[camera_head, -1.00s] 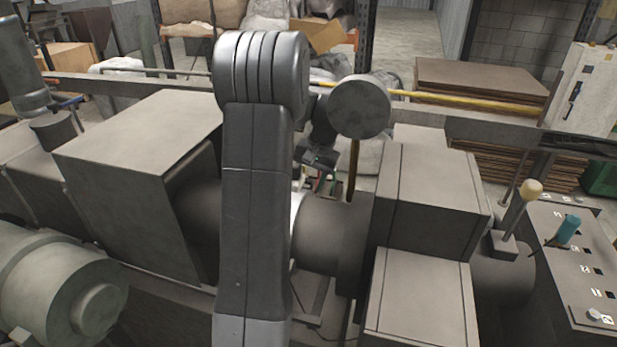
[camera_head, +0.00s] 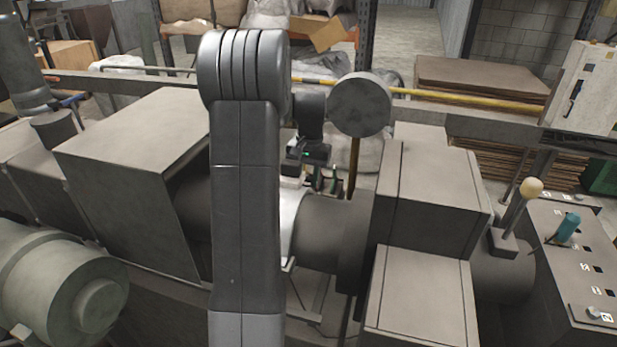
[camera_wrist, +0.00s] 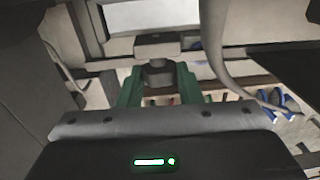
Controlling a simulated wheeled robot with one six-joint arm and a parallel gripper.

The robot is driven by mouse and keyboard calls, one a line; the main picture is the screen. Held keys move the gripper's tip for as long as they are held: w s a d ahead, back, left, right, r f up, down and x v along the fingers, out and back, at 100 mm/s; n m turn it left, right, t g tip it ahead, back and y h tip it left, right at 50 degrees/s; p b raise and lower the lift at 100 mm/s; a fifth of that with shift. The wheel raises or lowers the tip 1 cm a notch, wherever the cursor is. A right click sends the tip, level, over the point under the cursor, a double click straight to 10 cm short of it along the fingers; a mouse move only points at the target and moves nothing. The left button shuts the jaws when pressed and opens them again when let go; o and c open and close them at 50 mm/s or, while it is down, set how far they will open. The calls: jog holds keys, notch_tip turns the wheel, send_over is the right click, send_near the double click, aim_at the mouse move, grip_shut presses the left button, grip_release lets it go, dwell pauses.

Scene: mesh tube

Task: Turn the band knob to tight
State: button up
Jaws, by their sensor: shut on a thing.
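The band knob (camera_wrist: 157,73) is a small dark rounded piece in the wrist view, with a flat grey block just beyond it. My gripper (camera_wrist: 158,82) has green fingers on both sides of the knob and is shut on it. In the head view my gripper (camera_head: 326,181) is small, behind and to the right of my large grey arm link, above the bright silver part of the horizontal tube. The knob cannot be made out there. Any marking for tight or loose cannot be seen.
A large box housing (camera_head: 140,135) stands left of the tube and another (camera_head: 435,195) right of it. A round disc (camera_head: 360,105) on a brown post stands close right of my gripper. A yellow bar (camera_head: 460,102) runs behind. A control panel (camera_head: 575,255) with a lever is at right.

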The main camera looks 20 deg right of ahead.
jog(key=shift+w+a+g+h, duration=0.1)
jog(key=shift+a+g+h, duration=0.05)
jog(key=shift+g+h, duration=0.65)
jog(key=o, duration=1)
jog(key=shift+c, duration=0.2)
notch_tip(320, 180, up, 14)
jog(key=w+a+b, duration=0.1)
jog(key=b, duration=0.1)
jog(key=shift+a+f, duration=0.15)
jog(key=shift+a, duration=0.15)
jog(key=shift+w, duration=0.1)
